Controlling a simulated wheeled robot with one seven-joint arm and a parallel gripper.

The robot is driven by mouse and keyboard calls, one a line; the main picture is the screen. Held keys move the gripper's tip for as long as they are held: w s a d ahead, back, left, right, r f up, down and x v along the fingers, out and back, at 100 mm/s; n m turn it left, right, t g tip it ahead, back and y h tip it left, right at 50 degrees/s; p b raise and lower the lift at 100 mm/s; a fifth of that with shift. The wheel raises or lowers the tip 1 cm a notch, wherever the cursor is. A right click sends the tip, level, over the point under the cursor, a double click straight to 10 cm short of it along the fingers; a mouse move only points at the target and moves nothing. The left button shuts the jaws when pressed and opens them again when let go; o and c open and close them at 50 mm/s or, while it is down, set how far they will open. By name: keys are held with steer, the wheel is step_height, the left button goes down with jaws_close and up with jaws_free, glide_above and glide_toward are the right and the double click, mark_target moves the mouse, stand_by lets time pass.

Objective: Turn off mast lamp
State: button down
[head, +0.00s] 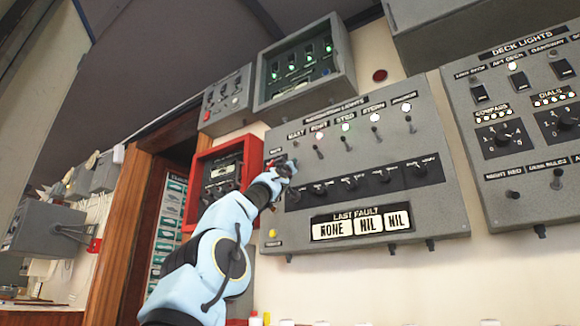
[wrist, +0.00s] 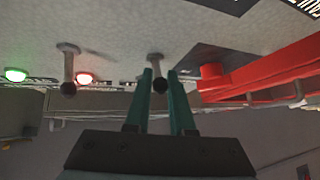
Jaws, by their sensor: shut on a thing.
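The grey navigation lights panel (head: 350,255) is on the wall in the head view, with a row of labelled lamps and toggle switches. The mast label (head: 295,136) is at the left end of the row; I see no lit lamp under it. The port lamp (head: 319,135) is lit red and also shows in the wrist view (wrist: 84,78). My gripper (head: 288,167) is at the panel's left end, below the mast label. In the wrist view its teal fingers (wrist: 159,78) are shut on the mast toggle switch (wrist: 156,58), whose dark tip lies between them.
The port toggle (wrist: 68,60) stands beside my fingers. A red-framed box (head: 192,175) is close to my arm on the left. A deck lights panel (head: 455,95) is on the right. Rotary knobs (head: 350,183) sit below the toggles.

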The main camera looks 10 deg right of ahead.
steer(key=shift+f, duration=0.1)
steer(key=c, duration=0.8)
jaws_free()
steer(key=shift+o, duration=0.2)
steer(key=b+v, duration=1)
steer(key=b, duration=0.1)
steer(key=shift+s+f, duration=0.25)
steer(key=shift+a, duration=0.1)
